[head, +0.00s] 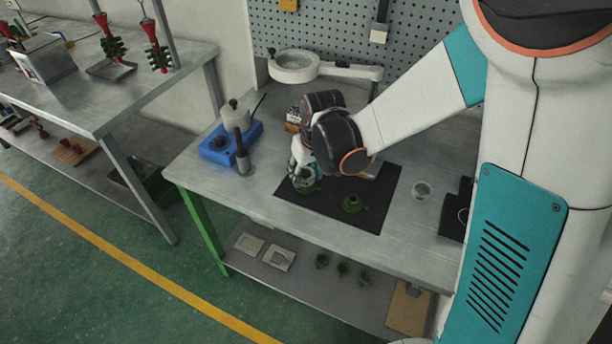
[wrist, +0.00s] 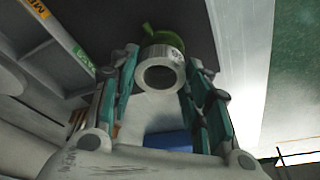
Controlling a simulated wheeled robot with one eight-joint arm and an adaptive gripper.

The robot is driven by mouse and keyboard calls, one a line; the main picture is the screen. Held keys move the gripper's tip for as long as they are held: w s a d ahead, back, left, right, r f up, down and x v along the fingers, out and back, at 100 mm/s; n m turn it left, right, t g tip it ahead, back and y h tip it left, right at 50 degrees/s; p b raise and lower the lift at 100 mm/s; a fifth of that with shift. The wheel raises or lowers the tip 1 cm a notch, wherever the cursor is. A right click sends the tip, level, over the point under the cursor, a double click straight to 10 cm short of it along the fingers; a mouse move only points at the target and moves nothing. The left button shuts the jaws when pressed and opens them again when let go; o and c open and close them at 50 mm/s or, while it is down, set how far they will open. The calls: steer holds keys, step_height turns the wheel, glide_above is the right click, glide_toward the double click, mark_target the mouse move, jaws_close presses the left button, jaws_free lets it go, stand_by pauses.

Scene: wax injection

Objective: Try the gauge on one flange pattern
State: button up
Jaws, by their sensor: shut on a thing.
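My gripper (head: 303,172) is low over the left part of the black mat (head: 325,205). In the wrist view my gripper (wrist: 162,68) is shut on a pale metal ring gauge (wrist: 160,77), its open bore facing the camera. A green flange pattern (wrist: 163,37) shows just beyond the ring; in the head view that green pattern (head: 308,188) is at the fingertips, on or just above the mat. I cannot tell whether ring and pattern touch. A second green flange pattern (head: 352,203) stands on the mat to the right, apart from the gripper.
A blue base (head: 215,153) with a grey pot stands left of the mat, beside a dark upright cylinder (head: 243,152). A ring magnifier lamp (head: 293,66) stands behind. Several green patterns (head: 342,269) stand on the lower shelf.

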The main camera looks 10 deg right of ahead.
steer(key=shift+f+b, duration=0.55)
steer(key=shift+f, duration=0.15)
stand_by(2.2)
steer(key=shift+r, duration=0.15)
steer(key=shift+r+p, duration=2)
steer(key=shift+r, duration=0.6)
